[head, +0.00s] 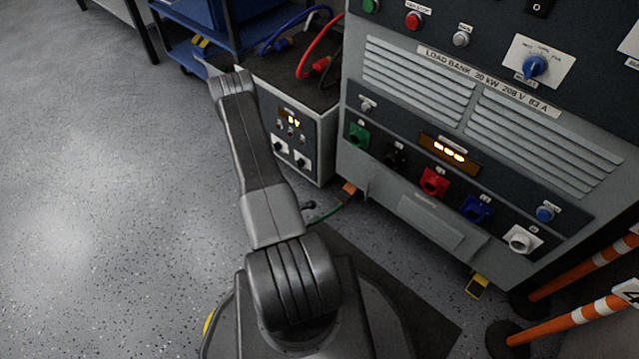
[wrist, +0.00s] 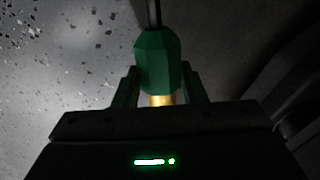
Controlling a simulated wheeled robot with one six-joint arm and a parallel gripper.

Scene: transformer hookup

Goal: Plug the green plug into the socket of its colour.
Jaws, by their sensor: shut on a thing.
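The green plug (wrist: 157,62) is held between the two fingers of my gripper (wrist: 160,85) in the wrist view. Its brass-coloured end (wrist: 161,100) points toward the gripper body, and a dark cable or rod runs from its far end. In the head view my arm reaches up and left, and I cannot make out the gripper or plug there. The green socket (head: 358,135) is at the left end of the load bank's lower panel. To its right are black (head: 397,154), red (head: 434,182), blue (head: 477,208) and white (head: 522,239) sockets. The green socket is apart from my arm.
A grey box (head: 300,135) with lit digits stands left of the load bank (head: 440,100). Red (head: 320,63) and blue (head: 280,45) plugs with cables are on it. A green cable (head: 328,212) lies on the floor. Orange-white posts (head: 575,318) stand right. Floor at left is clear.

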